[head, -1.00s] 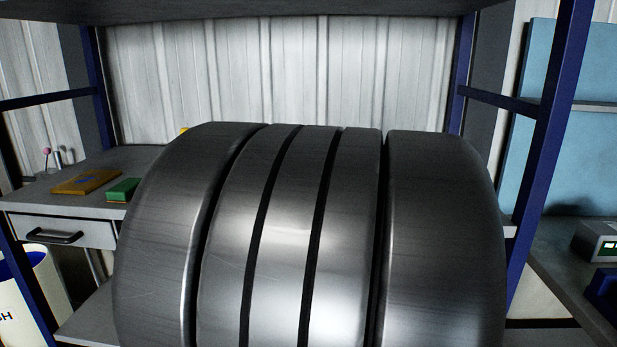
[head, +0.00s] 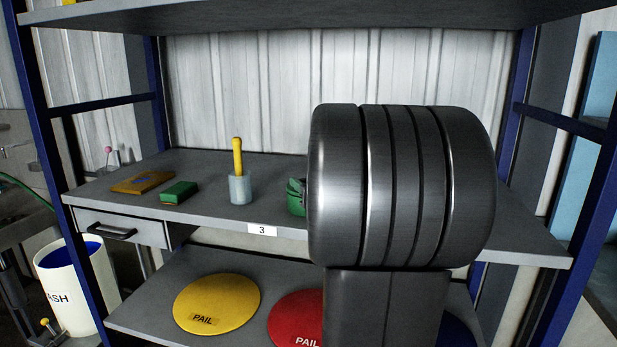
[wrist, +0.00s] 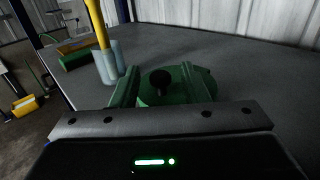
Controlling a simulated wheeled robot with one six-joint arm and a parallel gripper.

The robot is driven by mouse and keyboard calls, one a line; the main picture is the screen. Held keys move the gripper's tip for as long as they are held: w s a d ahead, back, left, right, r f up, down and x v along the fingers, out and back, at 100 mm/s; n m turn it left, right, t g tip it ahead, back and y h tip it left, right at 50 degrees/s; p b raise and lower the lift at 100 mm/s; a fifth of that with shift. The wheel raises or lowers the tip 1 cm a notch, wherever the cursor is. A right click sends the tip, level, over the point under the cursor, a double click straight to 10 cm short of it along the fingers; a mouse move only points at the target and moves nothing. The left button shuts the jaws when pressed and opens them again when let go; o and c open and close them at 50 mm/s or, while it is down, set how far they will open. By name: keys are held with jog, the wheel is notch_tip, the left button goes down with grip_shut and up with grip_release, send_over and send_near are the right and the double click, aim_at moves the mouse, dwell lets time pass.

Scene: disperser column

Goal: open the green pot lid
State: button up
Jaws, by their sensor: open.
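The green pot (head: 296,198) stands on the upper shelf board, mostly hidden behind my arm in the head view. In the wrist view its round green lid (wrist: 204,84) has a dark knob (wrist: 161,81) on top and looks closed. My gripper (wrist: 160,70) is open, with one finger on each side of the knob. Gaps show between the knob and both fingers. I cannot tell how far above the lid the fingertips are.
A clear cup (head: 240,188) with a yellow-handled tool (head: 238,157) stands left of the pot. A green block (head: 179,192) and an orange-brown board (head: 142,182) lie further left. Yellow (head: 217,300) and red (head: 290,318) pail discs lie on the lower shelf. An upper shelf (head: 300,15) hangs overhead.

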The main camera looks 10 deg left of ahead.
jog(key=shift+x, duration=0.9)
jog(key=shift+c, duration=0.2)
grip_shut()
jog(key=shift+r+p, duration=0.1)
jog(key=shift+p, duration=0.2)
